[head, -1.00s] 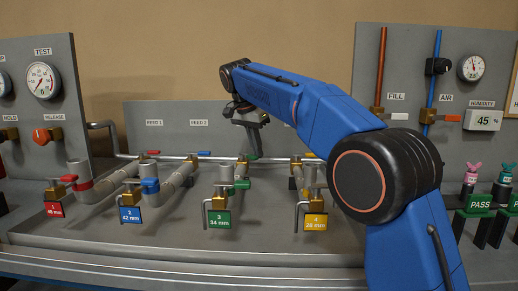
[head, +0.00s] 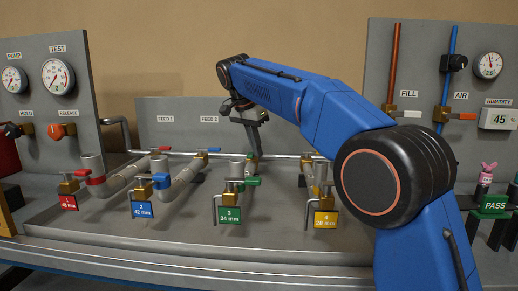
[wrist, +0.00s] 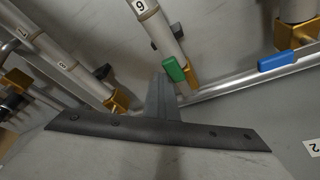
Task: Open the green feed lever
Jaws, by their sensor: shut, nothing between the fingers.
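The green feed lever (head: 254,157) is on the back pipe, behind the coil with the green 34 mm tag (head: 228,216). In the wrist view the green lever (wrist: 174,69) stands by a brass valve, just beyond the fingertips. My gripper (head: 263,117) is shut and empty, above and close to the lever in the head view. In the wrist view its fingers (wrist: 158,78) overlap the lever's left side. I cannot tell whether they touch it. The lever looks roughly in line with the grey coil pipe (wrist: 157,28) there, but its angle is hard to judge.
A blue feed lever (wrist: 277,61) lies along the back pipe to the right in the wrist view. The red feed lever (head: 160,148) is farther left in the head view. Coil pipes and front valves fill the bench. My arm hides part of the right side.

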